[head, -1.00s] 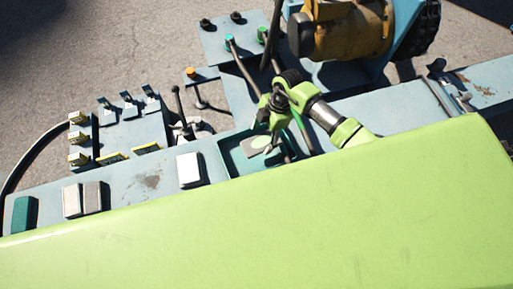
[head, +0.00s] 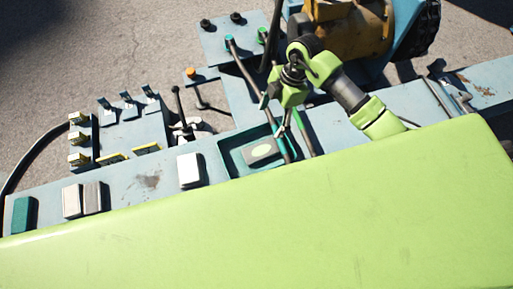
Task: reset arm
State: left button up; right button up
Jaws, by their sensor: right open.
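My right arm reaches in over the big light-green surface, bent at the elbow. My right gripper (head: 279,127) hangs at its end, pointing down, just above the recessed tray (head: 232,163) of the blue machine. It looks open, with nothing seen between its fingers, beside the two long levers. An oval grey and green piece (head: 262,151) lies in the tray, below and left of the fingers. Whether the fingers touch a lever cannot be told. My left gripper is not in view.
A black-knobbed lever (head: 179,105) and an orange button (head: 190,73) stand left. A brown drum (head: 350,32) is close behind my arm.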

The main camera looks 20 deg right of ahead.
jog(key=shift+d+r, duration=0.15)
jog(key=shift+r, duration=0.5)
